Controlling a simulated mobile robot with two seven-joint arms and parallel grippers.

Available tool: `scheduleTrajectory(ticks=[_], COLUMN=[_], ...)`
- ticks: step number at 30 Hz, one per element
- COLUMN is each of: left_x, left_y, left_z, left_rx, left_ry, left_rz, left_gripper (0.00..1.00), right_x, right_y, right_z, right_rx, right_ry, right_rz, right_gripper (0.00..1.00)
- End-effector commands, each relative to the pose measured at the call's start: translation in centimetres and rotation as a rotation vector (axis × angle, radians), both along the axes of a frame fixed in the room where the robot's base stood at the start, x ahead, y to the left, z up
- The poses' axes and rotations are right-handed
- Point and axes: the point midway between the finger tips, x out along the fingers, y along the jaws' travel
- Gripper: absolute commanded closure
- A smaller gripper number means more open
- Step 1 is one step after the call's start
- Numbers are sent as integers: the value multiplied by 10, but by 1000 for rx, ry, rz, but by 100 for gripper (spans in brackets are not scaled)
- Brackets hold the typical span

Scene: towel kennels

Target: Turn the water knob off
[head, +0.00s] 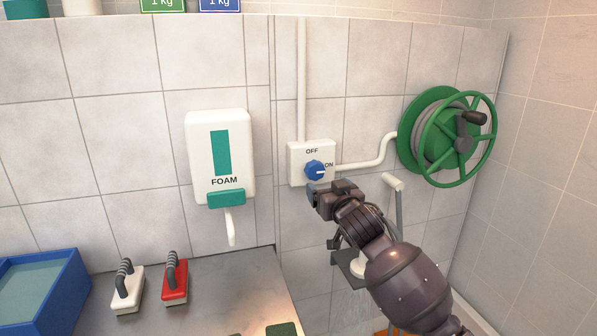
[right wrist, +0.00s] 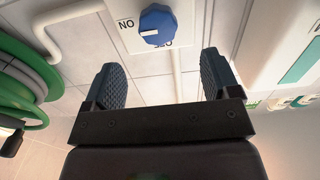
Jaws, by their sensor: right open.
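The blue water knob (head: 314,170) sits on a white wall box marked OFF at the top and ON at the right. Its white pointer line points right, toward ON. My right gripper (head: 316,190) is just below the knob in the head view. In the right wrist view the open jaws (right wrist: 160,80) are empty, and the knob (right wrist: 157,25) lies ahead of them, between their lines and apart from both fingers. My left gripper is not in view.
A foam dispenser (head: 220,157) hangs left of the knob box. A green hose reel (head: 446,137) is on the wall to the right, joined by a white pipe (head: 375,163). A white brush (head: 127,288) and a red brush (head: 175,279) stand on the grey counter (head: 225,285).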

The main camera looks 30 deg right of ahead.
Motion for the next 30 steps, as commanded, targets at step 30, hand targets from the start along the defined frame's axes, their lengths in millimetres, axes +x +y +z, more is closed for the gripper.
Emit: scheduleTrajectory(ticks=[30], left_x=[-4], left_y=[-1], left_z=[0], left_rx=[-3], left_ry=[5], left_rz=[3], left_gripper=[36], right_x=[104], right_y=[-25], right_z=[1], right_rx=[3], right_ry=[-3], right_rz=[1], right_gripper=[18])
